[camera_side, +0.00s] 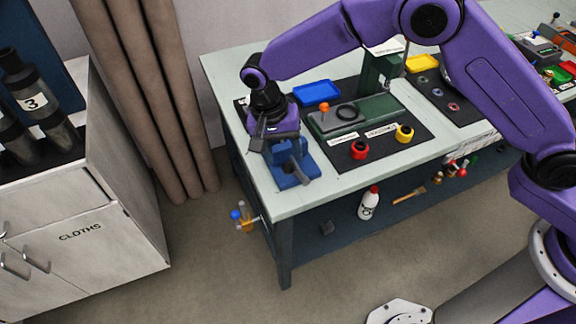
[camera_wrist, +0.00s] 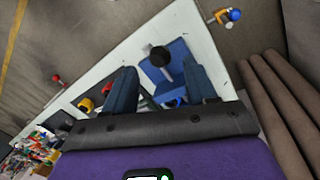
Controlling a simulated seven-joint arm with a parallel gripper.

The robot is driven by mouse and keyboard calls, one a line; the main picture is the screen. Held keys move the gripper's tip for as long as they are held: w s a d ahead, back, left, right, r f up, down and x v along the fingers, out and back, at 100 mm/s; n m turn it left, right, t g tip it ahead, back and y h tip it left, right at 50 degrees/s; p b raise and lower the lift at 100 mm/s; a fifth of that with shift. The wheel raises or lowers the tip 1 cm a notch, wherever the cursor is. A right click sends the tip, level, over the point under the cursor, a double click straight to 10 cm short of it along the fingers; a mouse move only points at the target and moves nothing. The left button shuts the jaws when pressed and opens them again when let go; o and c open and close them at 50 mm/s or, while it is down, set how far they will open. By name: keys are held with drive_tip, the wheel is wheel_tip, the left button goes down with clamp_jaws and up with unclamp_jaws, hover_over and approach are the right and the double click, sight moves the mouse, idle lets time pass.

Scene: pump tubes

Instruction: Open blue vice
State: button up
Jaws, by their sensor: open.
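The blue vice (camera_side: 290,168) stands near the table's left front corner in the side view. A grey handle (camera_side: 299,178) sticks out at its front. My gripper (camera_side: 277,144) is over the back of the vice, pointing down, and hides part of it. In the wrist view the blue vice (camera_wrist: 181,58) lies between and beyond the two fingers of my gripper (camera_wrist: 161,84), which are apart with nothing held. The handle's dark round end (camera_wrist: 160,57) faces the camera there. I cannot tell whether a finger touches the vice, or how its jaws stand.
Right of the vice, a dark mat holds a green machine (camera_side: 360,115), a blue tray (camera_side: 317,94), a red ring part (camera_side: 359,150) and a yellow one (camera_side: 404,133). The table's front left corner (camera_side: 285,208) is bare.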

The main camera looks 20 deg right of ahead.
sight(286, 164)
drive_tip(key=f, duration=0.4)
drive_tip(key=d+f, duration=0.1)
drive_tip(key=f, duration=0.1)
drive_tip(key=shift+s, duration=0.25)
clamp_jaws()
drive_tip(key=shift+a, duration=0.1)
